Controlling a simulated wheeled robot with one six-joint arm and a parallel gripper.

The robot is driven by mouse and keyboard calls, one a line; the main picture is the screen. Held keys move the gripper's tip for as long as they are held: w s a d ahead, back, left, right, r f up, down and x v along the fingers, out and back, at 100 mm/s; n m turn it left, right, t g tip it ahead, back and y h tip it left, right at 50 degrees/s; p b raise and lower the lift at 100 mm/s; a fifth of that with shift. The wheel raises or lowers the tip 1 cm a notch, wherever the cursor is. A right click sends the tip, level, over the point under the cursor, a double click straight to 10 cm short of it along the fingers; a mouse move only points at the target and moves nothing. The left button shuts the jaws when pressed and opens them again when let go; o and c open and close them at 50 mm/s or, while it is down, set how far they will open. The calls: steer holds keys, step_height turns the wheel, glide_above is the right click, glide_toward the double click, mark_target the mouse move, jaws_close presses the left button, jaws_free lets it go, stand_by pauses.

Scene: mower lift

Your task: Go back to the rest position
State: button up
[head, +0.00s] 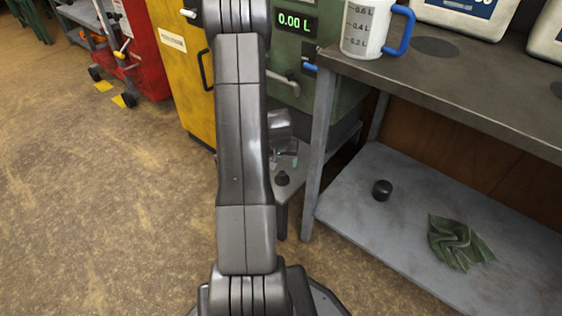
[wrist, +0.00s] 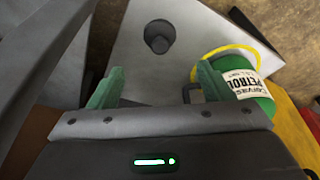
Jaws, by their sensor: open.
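My gripper (wrist: 158,84) is open in the wrist view, its two green fingertips wide apart with nothing held between them. Beyond the fingers, a dark round knob or cap (wrist: 158,36) sits on a pale grey plate (wrist: 205,22). A similar dark knob (head: 282,179) shows low behind my arm in the head view. A green container labelled petrol (wrist: 253,92), with a yellow ring around it, is just right of the right finger; I cannot tell if they touch. In the head view my arm hides most of my gripper.
A grey workbench (head: 465,88) stands at the right, with a measuring jug (head: 367,28) and white canisters on top. Its lower shelf (head: 350,225) holds a black cap (head: 381,190) and green cloth (head: 458,243). A yellow cabinet (head: 180,70) stands behind.

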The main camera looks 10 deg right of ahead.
mark_target(282, 175)
steer(key=b+x, duration=0.4)
steer(key=x, duration=0.8)
steer(key=shift+w+f, duration=0.1)
steer(key=shift+f, duration=0.15)
steer(key=shift+r+p, duration=0.8)
steer(key=shift+r, duration=1.3)
